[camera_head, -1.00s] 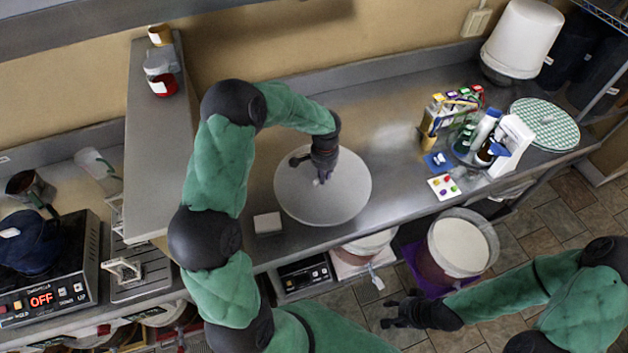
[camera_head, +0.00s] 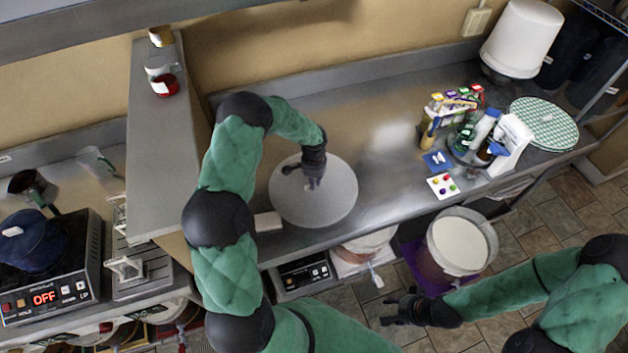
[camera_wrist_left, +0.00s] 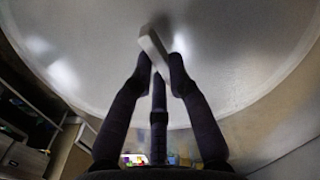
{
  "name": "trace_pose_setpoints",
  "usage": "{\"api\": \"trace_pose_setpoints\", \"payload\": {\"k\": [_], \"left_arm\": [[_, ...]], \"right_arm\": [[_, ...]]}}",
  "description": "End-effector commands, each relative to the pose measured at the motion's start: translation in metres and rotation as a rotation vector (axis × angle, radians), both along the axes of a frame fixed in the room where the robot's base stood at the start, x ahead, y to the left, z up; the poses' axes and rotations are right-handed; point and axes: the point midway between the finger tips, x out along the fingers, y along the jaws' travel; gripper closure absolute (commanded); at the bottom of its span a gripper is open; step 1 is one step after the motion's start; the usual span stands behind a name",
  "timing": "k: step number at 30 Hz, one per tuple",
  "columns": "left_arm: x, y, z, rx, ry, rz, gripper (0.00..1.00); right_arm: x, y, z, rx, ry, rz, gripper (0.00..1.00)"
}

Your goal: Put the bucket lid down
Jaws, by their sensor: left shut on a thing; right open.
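The bucket lid (camera_head: 335,202) is a pale grey round disc over the front part of the metal counter, left of centre in the head view. My left gripper (camera_head: 313,182) is above it, shut on its small raised handle. In the left wrist view the lid (camera_wrist_left: 240,60) fills the upper picture, and the fingers close around the pale handle (camera_wrist_left: 152,45). I cannot tell whether the lid touches the counter. My right gripper (camera_head: 388,311) is open and empty, low in front of the counter. An open bucket (camera_head: 458,248) with pale contents stands near it, below the counter edge.
A small white block (camera_head: 267,222) sits just left of the lid. The metal counter (camera_head: 370,150) is clear behind and right of it. Bottles and a white holder (camera_head: 512,145) stand further right, with a card of coloured dots (camera_head: 442,186) in front.

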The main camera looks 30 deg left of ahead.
Motion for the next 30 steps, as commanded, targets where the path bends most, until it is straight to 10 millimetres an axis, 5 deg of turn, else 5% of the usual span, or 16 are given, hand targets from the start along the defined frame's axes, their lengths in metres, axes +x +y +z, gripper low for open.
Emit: {"api": "trace_pose_setpoints", "payload": {"k": [15,16,18,30], "left_arm": [[0.001,0.0,-0.011,0.001,-0.001,0.0,1.0],[0.0,0.0,-0.011,0.0,0.0,-0.001,0.74],[0.0,0.0,-0.01,0.0,0.0,-0.001,0.58],[0.0,0.0,-0.007,0.0,0.0,-0.001,0.58]], "right_arm": [[0.0,0.0,-0.013,0.0,0.0,0.0,0.54],[0.0,0.0,-0.012,0.0,0.0,0.0,0.54],[0.0,0.0,-0.011,0.0,0.0,0.0,0.54],[0.0,0.0,-0.008,0.0,0.0,0.0,0.54]]}}
